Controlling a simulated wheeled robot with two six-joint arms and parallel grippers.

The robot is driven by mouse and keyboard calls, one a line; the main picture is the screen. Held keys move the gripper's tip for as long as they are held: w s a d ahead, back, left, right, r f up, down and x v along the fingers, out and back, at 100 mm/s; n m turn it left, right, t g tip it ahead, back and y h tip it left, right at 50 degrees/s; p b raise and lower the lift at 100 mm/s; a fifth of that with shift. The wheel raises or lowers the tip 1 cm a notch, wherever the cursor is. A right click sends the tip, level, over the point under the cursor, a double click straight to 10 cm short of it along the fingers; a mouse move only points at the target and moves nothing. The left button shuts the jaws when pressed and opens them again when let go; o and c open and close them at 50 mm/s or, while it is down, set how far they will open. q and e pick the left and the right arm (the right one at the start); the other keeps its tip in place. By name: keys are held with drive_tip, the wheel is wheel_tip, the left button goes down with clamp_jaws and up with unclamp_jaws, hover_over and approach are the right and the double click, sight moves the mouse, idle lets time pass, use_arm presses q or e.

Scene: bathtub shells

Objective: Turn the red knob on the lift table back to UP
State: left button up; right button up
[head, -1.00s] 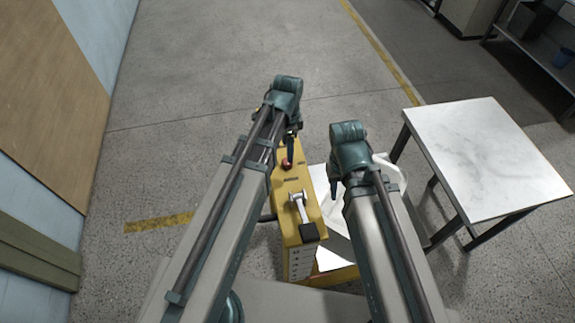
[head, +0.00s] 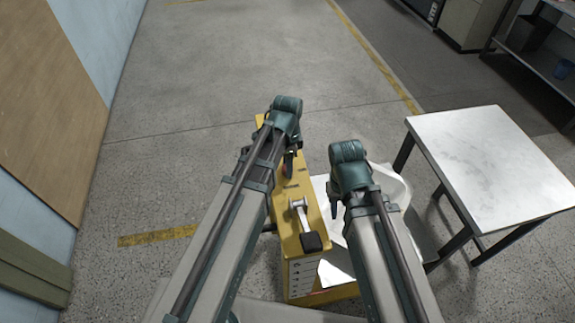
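The yellow control box (head: 312,218) of the lift table stands upright in the middle of the head view. The red knob (head: 285,171) on its top is mostly hidden behind my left gripper, so which way it points cannot be seen. My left gripper (head: 289,164) points down right over or beside the knob; contact cannot be judged. My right gripper (head: 333,209) points down to the right of the box. The finger openings of both are too small to read.
A white tub shell (head: 397,190) lies on the lift table behind my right arm, partly hidden. A white-topped table (head: 490,165) with dark legs stands to the right. A wall with a wooden panel (head: 50,110) is on the left. The floor beyond the box is clear.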

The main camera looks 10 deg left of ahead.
use_arm(q)
clamp_jaws()
drive_tip(key=n, duration=0.8)
drive_tip(key=shift+n, duration=0.3)
drive_tip(key=n, duration=0.4)
drive_tip(key=shift+n, duration=2.6)
